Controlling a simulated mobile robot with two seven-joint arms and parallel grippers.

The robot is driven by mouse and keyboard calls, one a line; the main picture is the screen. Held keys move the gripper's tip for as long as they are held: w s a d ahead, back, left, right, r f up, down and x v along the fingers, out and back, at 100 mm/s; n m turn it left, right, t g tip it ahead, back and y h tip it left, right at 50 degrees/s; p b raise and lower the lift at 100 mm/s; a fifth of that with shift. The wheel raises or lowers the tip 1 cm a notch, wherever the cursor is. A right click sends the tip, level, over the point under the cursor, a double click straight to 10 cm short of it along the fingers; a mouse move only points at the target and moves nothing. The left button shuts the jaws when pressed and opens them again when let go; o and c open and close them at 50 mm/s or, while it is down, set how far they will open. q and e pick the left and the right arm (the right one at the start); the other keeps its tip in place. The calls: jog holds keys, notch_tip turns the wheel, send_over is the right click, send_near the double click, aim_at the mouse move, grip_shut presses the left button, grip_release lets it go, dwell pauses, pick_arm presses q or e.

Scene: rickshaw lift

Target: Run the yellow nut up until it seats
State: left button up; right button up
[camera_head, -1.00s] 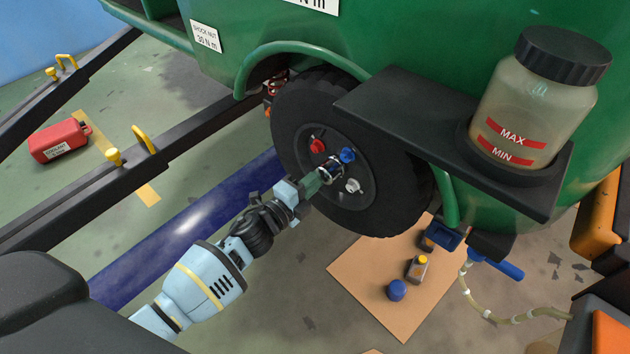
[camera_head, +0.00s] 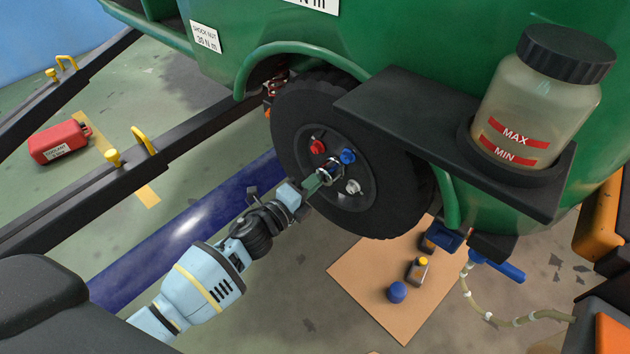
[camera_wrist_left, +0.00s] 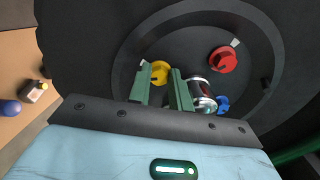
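The yellow nut (camera_wrist_left: 160,72) shows in the left wrist view, low on the wheel's hub face. It lies between the green fingertips of my left gripper (camera_wrist_left: 161,76). The fingers stand about a nut's width apart; whether they press on it is unclear. In the head view my left gripper (camera_head: 312,184) reaches the lower left of the hub and hides the yellow nut. A red nut (camera_head: 318,146), a blue nut (camera_head: 347,156) and a white nut (camera_head: 353,187) sit around the chrome hub centre (camera_head: 330,170). How far the yellow nut is seated cannot be seen. My right gripper is not in view.
The black wheel (camera_head: 300,115) sits under the green body (camera_head: 420,40). A black shelf (camera_head: 400,115) holding a fluid jar (camera_head: 530,105) juts out to the right above it. A cardboard sheet (camera_head: 370,290) with small bottles lies below. A red can (camera_head: 58,141) stands left.

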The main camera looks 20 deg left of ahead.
pick_arm(q)
jog(key=o, duration=0.4)
jog(key=shift+s+a, duration=0.1)
jog(key=shift+o, duration=0.2)
